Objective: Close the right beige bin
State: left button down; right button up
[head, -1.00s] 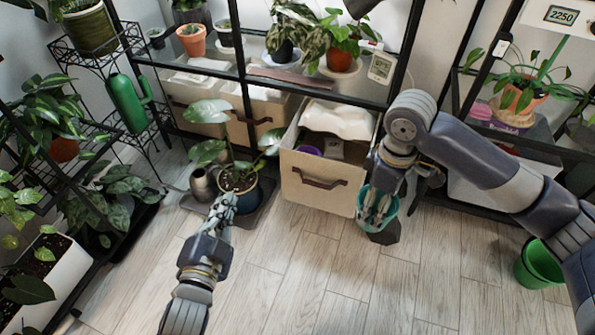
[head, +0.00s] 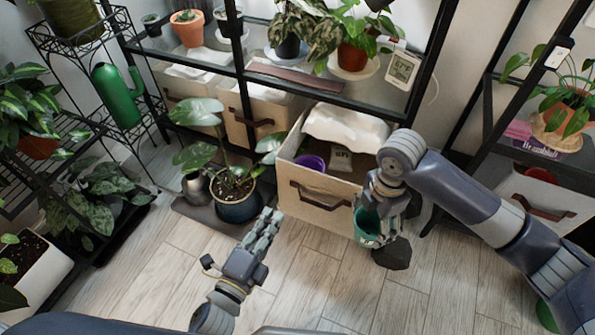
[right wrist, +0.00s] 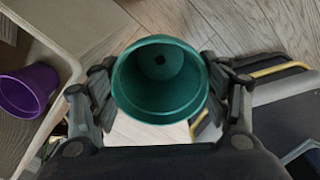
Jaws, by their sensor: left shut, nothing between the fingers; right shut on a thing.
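The right beige bin (head: 318,216) is pulled out from under the shelf, its front panel and dark handle facing me. Inside are a purple pot (head: 310,162), a white bag (head: 345,127) and a small packet. The bin's wall (right wrist: 88,28) shows at upper left in the right wrist view. My right gripper (head: 378,212) is shut on a teal pot (head: 366,228), beside the bin's front right corner. The pot (right wrist: 160,85) looks empty in the right wrist view. My left gripper (head: 266,232) is shut and empty, in front of the bin's left side.
A potted plant in a dark blue pot (head: 236,208) stands on a dark mat left of the bin, near a metal watering can (head: 197,188). Other beige bins (head: 257,115) sit under the shelf. A dark base (head: 393,255) is on the floor near the teal pot. The front floor is mostly clear.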

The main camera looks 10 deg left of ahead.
aim_at(299, 168)
pick_arm(q)
jog(key=b+x, duration=0.2)
jog(key=x, duration=1.1)
jog(key=shift+w+b, duration=0.1)
jog(key=shift+b, duration=0.3)
pick_arm(e)
notch_tip(299, 168, down, 3)
jog(key=shift+r, duration=0.1)
pick_arm(q)
jog(key=shift+w+d, duration=0.1)
jog(key=shift+w, duration=0.1)
pick_arm(e)
jog(key=shift+f+b, duration=0.8)
jog(key=shift+f, duration=0.05)
jog(key=f+b, duration=0.1)
jog(key=w+f+b, duration=0.1)
jog(key=f+b, duration=0.1)
jog(key=shift+w+d+f, duration=0.1)
jog(key=shift+w+d, duration=0.05)
jog(key=shift+d, duration=0.05)
jog(key=shift+w+f, duration=0.1)
jog(key=shift+w, duration=0.15)
pick_arm(q)
jog(key=x, duration=2.1)
jog(key=shift+r, duration=0.15)
